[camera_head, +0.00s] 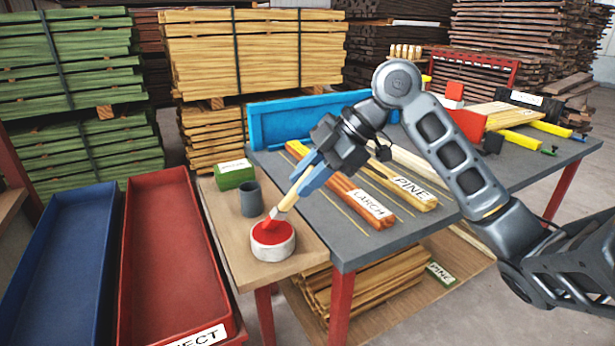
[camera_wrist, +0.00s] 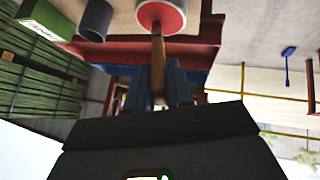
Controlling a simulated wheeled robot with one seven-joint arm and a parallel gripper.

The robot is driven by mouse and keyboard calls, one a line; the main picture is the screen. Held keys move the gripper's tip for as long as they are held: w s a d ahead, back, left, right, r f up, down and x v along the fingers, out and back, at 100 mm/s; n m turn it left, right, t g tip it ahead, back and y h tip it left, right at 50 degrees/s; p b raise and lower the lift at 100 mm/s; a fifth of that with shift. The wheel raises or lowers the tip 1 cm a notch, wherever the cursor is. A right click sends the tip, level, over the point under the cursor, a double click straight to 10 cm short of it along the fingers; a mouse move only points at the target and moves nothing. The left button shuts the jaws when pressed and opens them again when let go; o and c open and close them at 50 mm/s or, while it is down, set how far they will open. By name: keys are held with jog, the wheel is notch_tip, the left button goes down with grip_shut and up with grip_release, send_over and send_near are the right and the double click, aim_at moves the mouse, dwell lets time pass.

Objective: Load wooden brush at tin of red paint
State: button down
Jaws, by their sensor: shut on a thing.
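The wooden brush (camera_head: 288,200) is held tilted in my gripper (camera_head: 306,181), with its head pointing down and to the left. My gripper is shut on the brush handle, which also shows in the wrist view (camera_wrist: 158,70) between the two blue fingers. The tin of red paint (camera_head: 273,247) is white with red paint at its top and stands on the small wooden side table. The brush's red tip is at the paint in the tin's mouth; how deep it sits I cannot tell. The tin also shows in the wrist view (camera_wrist: 160,14), with the brush end meeting it.
A grey cup (camera_head: 251,200) and a green box (camera_head: 234,175) stand behind the tin. Red (camera_head: 170,260) and blue (camera_head: 62,260) trays lie at left. The grey bench (camera_head: 330,225) at right holds labelled LARCH (camera_head: 350,192) and PINE (camera_head: 405,187) strips.

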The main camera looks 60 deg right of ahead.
jog(key=shift+r+p, duration=2.35)
jog(key=shift+r, duration=1.15)
jog(key=shift+s, duration=0.1)
